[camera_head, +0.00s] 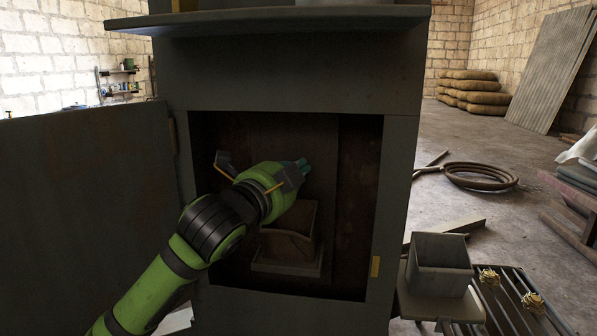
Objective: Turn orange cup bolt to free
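My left arm comes in from the lower left and reaches into the dark opening of a grey metal cabinet (300,90). My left gripper (262,165) is inside or just in front of the opening, its two dark fingers spread wide apart. Nothing shows between them. Thin orange strips run along the fingers. I cannot make out an orange cup bolt; the arm and the shade in the opening may hide it. A square, open-topped metal box (290,255) stands low in the opening, below and behind the gripper, partly covered by the arm. My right gripper is out of view.
The cabinet door (85,210) stands open at left. A yellow plate (375,267) sits on the right frame.

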